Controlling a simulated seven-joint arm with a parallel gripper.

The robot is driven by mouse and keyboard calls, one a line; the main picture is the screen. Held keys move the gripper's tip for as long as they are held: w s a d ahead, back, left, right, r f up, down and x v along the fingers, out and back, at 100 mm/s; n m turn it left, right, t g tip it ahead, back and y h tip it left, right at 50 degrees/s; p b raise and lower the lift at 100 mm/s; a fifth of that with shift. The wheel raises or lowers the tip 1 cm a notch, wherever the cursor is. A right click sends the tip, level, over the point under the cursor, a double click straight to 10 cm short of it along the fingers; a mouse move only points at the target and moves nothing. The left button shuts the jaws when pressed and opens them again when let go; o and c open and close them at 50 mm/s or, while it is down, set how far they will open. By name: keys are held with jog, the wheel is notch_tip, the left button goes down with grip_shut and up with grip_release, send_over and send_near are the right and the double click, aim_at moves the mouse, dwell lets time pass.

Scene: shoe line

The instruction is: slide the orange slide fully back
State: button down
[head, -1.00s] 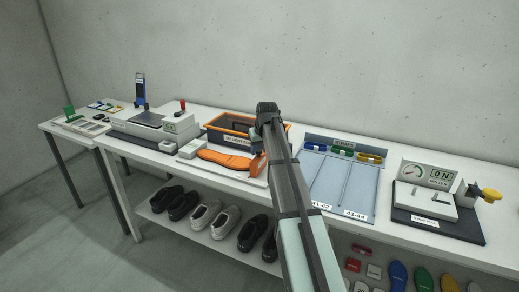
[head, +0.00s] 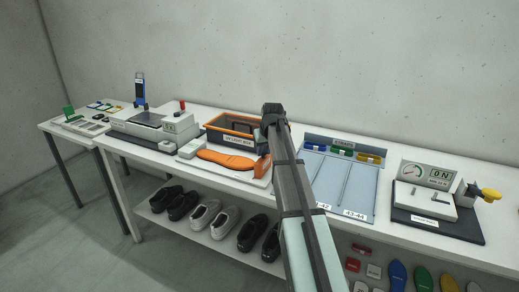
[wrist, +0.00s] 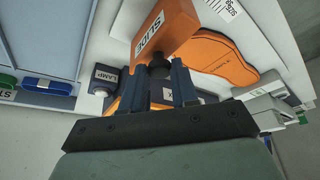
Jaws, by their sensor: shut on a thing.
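The orange slide (head: 262,168) stands at the right end of a white plate on the table. In the wrist view the slide (wrist: 168,28) is a block labelled SLIDE, with a dark knob (wrist: 159,68) on its near side. My gripper (wrist: 160,82) is shut on this knob, one finger on each side. An orange sole-shaped piece (head: 226,159) lies on the plate left of the slide; it also shows in the wrist view (wrist: 212,62). In the head view my arm hides the fingers and part of the slide.
A dark, orange-rimmed bin (head: 231,117) stands behind the plate. A lamp unit (wrist: 104,76) is close to the fingers in the wrist view. A blue-grey sorting board (head: 345,185) lies to the right, and a gauge device (head: 430,200) beyond it. A white device (head: 180,126) is at left.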

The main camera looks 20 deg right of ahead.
jog(key=shift+s+d, duration=1.05)
jog(key=shift+s, duration=0.05)
jog(key=c, duration=0.8)
grip_release()
jog(key=shift+c, duration=0.2)
jog(key=v, duration=1.4)
jog(key=shift+f, duration=0.2)
